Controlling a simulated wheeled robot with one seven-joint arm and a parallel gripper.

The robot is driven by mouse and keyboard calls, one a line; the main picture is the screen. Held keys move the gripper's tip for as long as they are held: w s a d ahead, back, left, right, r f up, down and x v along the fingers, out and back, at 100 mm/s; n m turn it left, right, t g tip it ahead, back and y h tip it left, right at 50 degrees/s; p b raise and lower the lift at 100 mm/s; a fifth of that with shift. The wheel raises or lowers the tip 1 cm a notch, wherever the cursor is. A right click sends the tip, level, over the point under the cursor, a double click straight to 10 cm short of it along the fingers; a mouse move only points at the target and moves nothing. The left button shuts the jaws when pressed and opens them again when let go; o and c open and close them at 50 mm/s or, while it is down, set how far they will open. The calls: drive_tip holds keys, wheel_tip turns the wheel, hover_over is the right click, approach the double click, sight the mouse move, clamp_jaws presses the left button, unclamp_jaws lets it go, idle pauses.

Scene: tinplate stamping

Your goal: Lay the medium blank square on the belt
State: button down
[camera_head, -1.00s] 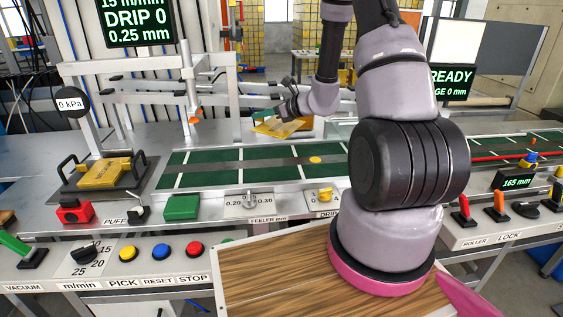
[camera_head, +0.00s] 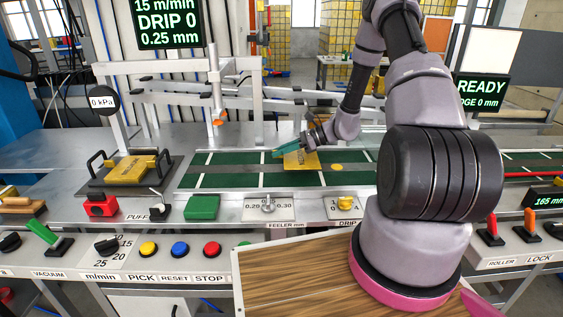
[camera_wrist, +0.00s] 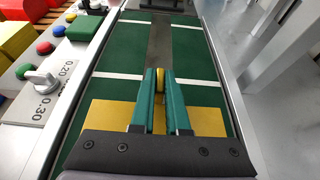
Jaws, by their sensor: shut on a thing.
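The yellow medium blank (camera_head: 301,161) is at the green belt (camera_head: 215,178), just left of a round yellow spot in the head view. In the wrist view the blank (camera_wrist: 207,121) shows on both sides of the fingers, its edges about parallel to the white cross lines. I cannot tell whether it touches the belt. My gripper (camera_head: 277,153), with teal fingers, is shut on the blank; its fingers also show in the wrist view (camera_wrist: 160,75).
A stack of yellow blanks (camera_head: 133,169) sits in a dark handled tray at the left. A white frame (camera_head: 214,95) stands over the belt's left end. Buttons, a feeler dial (camera_head: 267,204) and a green block (camera_head: 202,208) line the front edge.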

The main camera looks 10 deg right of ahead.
sight(280, 168)
drive_tip(key=shift+f, duration=1.85)
drive_tip(key=shift+f, duration=0.1)
drive_tip(key=c, duration=0.9)
unclamp_jaws()
